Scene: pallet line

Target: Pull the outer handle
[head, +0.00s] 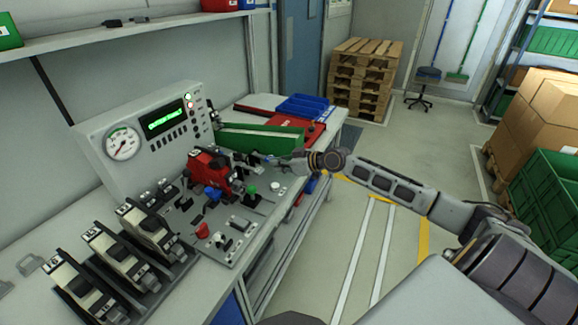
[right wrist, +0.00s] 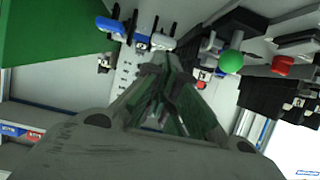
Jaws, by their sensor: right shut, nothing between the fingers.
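My right gripper (head: 277,161) reaches in from the right over the workbench, beside the green panel. In the right wrist view its fingers (right wrist: 167,62) are together and empty. In the head view the gripper partly hides this spot; a bit of blue (head: 268,158) shows there. My left gripper is not in view.
A green knob (right wrist: 231,61) and a red knob (right wrist: 283,66) are right of the fingers. The green panel (head: 255,141), a red device (head: 205,165) and a gauge console (head: 123,143) stand on the bench. Green crates (head: 545,200) are at right; the floor between is free.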

